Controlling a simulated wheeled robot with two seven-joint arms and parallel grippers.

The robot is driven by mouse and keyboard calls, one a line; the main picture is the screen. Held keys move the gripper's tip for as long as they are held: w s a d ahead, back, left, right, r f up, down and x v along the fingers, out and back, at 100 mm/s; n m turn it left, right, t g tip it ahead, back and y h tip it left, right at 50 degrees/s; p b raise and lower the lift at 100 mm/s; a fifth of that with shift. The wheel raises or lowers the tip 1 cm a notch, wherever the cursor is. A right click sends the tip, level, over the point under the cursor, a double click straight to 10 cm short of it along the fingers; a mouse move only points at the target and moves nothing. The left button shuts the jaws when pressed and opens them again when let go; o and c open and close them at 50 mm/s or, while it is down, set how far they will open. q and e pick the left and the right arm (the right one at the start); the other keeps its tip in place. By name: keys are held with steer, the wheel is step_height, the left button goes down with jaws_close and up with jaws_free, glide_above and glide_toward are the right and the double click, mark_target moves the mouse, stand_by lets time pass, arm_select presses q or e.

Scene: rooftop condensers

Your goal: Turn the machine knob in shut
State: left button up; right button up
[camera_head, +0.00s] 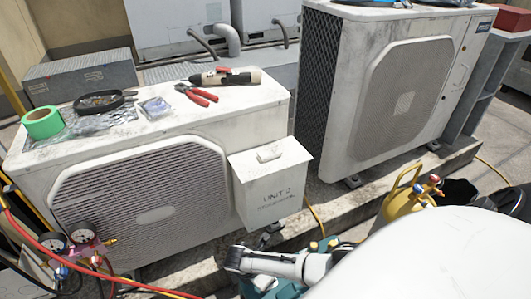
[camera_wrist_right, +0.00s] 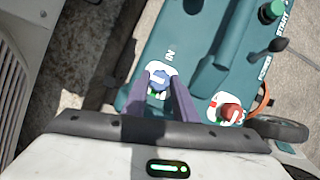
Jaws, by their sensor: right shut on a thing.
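The teal machine (camera_wrist_right: 215,60) fills much of the right wrist view. Its blue knob (camera_wrist_right: 160,80) sits on a white plate marked IN and carries a white mark. My right gripper (camera_wrist_right: 160,90) has its two dark fingers on either side of this blue knob and is shut on it. In the head view my right wrist hangs at the bottom middle, and parts of the teal machine (camera_head: 288,291) show beneath it. The knob and the fingertips are hidden there. My left gripper is not in view.
A yellow cylinder (camera_head: 397,203) stands to the right.

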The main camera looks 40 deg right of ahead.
stand_by(0.3)
steer(key=o, duration=1)
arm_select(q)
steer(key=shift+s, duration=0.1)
arm_select(e)
steer(key=shift+o, duration=0.2)
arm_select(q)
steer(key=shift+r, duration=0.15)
arm_select(e)
steer(key=shift+a+r+p, duration=0.15)
steer(key=shift+r+p, duration=0.2)
steer(key=shift+r, duration=0.1)
arm_select(q)
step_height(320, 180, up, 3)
steer(key=p, duration=0.4)
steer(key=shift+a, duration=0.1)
arm_select(e)
steer(key=v, duration=0.9)
steer(key=shift+r, duration=0.15)
